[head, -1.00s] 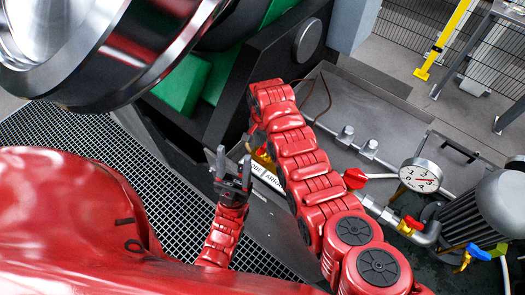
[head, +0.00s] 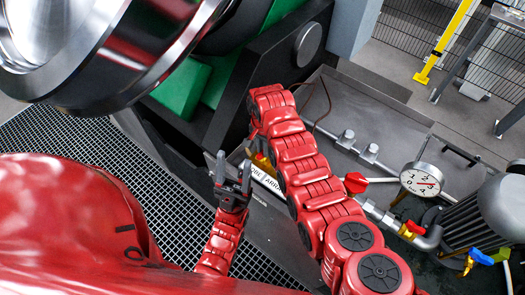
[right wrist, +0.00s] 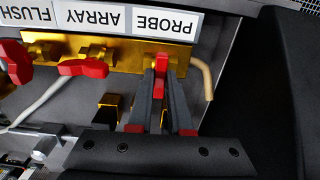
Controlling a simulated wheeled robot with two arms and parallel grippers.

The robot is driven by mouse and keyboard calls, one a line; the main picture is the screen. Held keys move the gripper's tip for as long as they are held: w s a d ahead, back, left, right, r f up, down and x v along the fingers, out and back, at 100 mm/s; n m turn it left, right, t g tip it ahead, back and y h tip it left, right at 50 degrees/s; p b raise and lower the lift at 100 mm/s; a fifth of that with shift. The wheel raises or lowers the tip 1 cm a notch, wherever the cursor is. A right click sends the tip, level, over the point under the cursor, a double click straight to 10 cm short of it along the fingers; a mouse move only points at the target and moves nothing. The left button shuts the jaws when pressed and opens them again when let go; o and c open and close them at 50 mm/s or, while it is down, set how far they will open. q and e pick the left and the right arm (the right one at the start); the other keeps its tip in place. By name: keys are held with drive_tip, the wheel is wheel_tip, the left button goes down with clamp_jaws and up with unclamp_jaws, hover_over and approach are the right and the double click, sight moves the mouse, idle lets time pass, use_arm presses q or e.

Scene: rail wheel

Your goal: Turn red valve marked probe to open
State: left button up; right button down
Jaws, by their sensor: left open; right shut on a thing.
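The red probe valve handle (right wrist: 161,73) sits on a brass manifold (right wrist: 125,53) below the PROBE label (right wrist: 168,23), which reads upside down in the right wrist view. My right gripper (right wrist: 161,90) is shut on this handle, with one finger on each side. The handle lies in line with the fingers, up and down in that view. In the head view the right arm hides its gripper and the valve. My left gripper (head: 234,177) is open and empty, in front of the label strip (head: 268,182).
Beside the probe valve, a red array handle (right wrist: 83,68) lies crosswise under the ARRAY label (right wrist: 98,17). The FLUSH valve (right wrist: 17,55) is farther left. A pressure gauge (head: 421,179) and a grey ribbed motor (head: 465,225) stand right of my right arm. A large wheel (head: 110,50) overhangs the upper left.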

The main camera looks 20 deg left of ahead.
drive_tip(key=n, duration=0.2)
drive_tip(key=shift+f+n+b, duration=0.15)
drive_tip(key=shift+n+b, duration=0.2)
drive_tip(key=shift+n, duration=0.85)
drive_tip(key=shift+n+b, duration=0.3)
drive_tip(key=shift+n, duration=2)
drive_tip(key=n, duration=0.3)
drive_tip(key=shift+w+r, duration=0.1)
drive_tip(key=shift+r, duration=0.1)
drive_tip(key=shift+n, duration=0.8)
